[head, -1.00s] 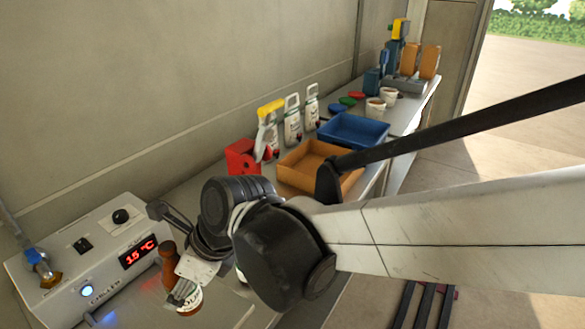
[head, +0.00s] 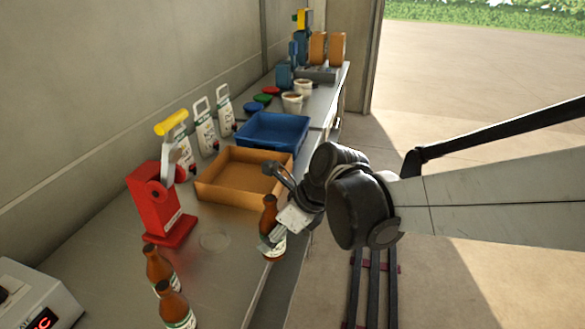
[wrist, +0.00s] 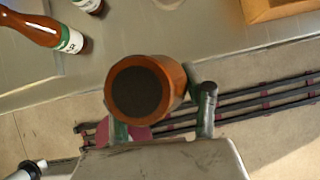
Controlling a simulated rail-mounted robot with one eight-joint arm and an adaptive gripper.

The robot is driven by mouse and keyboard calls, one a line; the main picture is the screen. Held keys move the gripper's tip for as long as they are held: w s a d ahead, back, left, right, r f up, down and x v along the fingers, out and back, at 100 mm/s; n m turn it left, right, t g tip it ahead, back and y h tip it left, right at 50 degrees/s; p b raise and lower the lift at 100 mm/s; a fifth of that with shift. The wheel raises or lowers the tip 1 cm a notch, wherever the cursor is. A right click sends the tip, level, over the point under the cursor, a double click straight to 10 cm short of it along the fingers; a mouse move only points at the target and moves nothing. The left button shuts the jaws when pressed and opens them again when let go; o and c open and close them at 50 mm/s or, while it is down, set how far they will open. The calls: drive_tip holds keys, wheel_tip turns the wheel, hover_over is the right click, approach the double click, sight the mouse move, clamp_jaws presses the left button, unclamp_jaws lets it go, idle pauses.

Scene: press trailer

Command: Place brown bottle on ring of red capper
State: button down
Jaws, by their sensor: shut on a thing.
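My gripper (head: 270,238) is shut on a brown bottle (head: 269,213) with a white and green label, at the bench's right edge. In the wrist view the bottle (wrist: 177,80) points its dark round end at the camera, between the fingers of my gripper (wrist: 160,117). In the head view it looks roughly upright; I cannot tell its height above the bench. The red capper (head: 155,200) with its yellow handle stands to the left, apart from the bottle. A faint ring (head: 214,239) shows on the bench between capper and bottle.
Two more brown bottles (head: 160,268) (head: 174,304) stand at the front. An orange tray (head: 228,195) and a blue tray (head: 262,146) lie behind the ring. White labelled containers (head: 205,130) line the wall. A white chiller (head: 28,300) is at lower left.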

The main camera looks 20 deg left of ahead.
drive_tip(key=w+a+f+n+b, duration=0.1)
drive_tip(key=w+a+f, duration=0.1)
drive_tip(key=w+f, duration=0.3)
drive_tip(key=shift+g, duration=0.4)
drive_tip(key=a, duration=0.6)
drive_tip(key=a+f, duration=0.1)
drive_tip(key=a, duration=0.5)
drive_tip(key=a+f+p, duration=0.1)
drive_tip(key=a, duration=0.5)
drive_tip(key=shift+w, duration=0.15)
drive_tip(key=shift+d+f, duration=0.1)
drive_tip(key=shift+f, duration=0.4)
drive_tip(key=shift+f, duration=0.1)
drive_tip(key=shift+f+b, duration=0.15)
drive_tip(key=shift+b, duration=0.15)
drive_tip(key=c, duration=0.9)
unclamp_jaws()
drive_tip(key=shift+c, duration=0.2)
